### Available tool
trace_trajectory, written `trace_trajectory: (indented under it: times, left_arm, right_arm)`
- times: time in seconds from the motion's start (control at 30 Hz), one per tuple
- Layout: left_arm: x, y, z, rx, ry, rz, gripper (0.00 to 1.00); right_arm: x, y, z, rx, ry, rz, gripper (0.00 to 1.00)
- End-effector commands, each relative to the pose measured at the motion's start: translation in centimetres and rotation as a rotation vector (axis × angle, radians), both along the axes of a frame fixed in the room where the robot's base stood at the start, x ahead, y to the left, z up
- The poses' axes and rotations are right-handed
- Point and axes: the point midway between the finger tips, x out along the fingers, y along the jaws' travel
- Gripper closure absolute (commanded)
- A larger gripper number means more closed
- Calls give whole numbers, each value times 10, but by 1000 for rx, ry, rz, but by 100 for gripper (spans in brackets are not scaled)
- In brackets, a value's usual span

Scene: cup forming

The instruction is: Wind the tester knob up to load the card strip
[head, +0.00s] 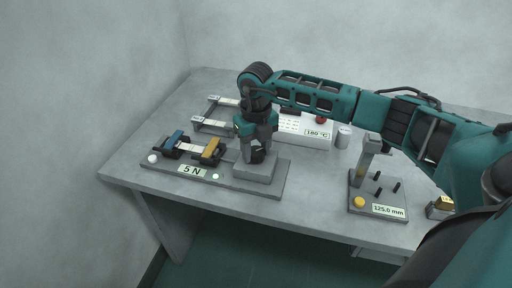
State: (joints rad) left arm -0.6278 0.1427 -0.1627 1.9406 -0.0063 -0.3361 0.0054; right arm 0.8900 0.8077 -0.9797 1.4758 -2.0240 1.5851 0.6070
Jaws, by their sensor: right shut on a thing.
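The tester (275,187) is a flat grey base on the left front of the table, with a "5 N" label (192,170). A blue clamp (174,140) and a yellow clamp (211,150) stand on it, with a pale card strip (190,148) spanning between them. My right gripper (258,157) points down over the grey block at the tester's right end and is shut there. The knob is hidden by the gripper's fingers. My left gripper is not in view.
Behind the tester stand a grey frame with pale strips (209,125) and a white box (307,133) reading "160 °C". A small grey cylinder (344,136) is beside it.

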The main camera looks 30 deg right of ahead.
Motion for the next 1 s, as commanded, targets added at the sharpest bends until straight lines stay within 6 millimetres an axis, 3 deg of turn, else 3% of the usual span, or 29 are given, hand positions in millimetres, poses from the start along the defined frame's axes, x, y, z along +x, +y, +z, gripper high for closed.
trace_trajectory:
  times: [0.27,0.3,0.53,0.83,1.0]
  left_arm:
    - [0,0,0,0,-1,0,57]
    - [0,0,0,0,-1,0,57]
    - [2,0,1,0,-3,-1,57]
    - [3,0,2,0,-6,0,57]
    - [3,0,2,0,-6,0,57]
  right_arm:
    - [1,0,1,0,-2,0,83]
    - [1,0,1,0,-2,0,50]
    - [0,0,1,0,-1,1,28]
    - [0,0,3,0,-2,1,27]
    - [1,0,26,0,-6,2,27]
